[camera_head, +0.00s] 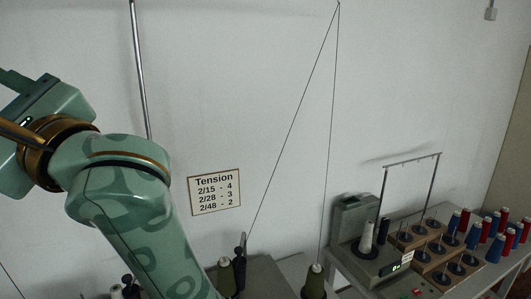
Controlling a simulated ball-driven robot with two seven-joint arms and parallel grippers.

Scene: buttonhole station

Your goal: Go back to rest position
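One of my green arms (137,208) fills the left side of the view. It rises from the bottom edge to a joint with a bronze ring (50,148) and runs out past the left edge. My other arm is not in view.
A wall sign headed Tension (215,192) hangs behind the arm. Olive thread cones (314,283) stand low in the middle, with threads running up. At right are a grey machine (351,221), a thread rack (433,244) and red and blue spools (487,229).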

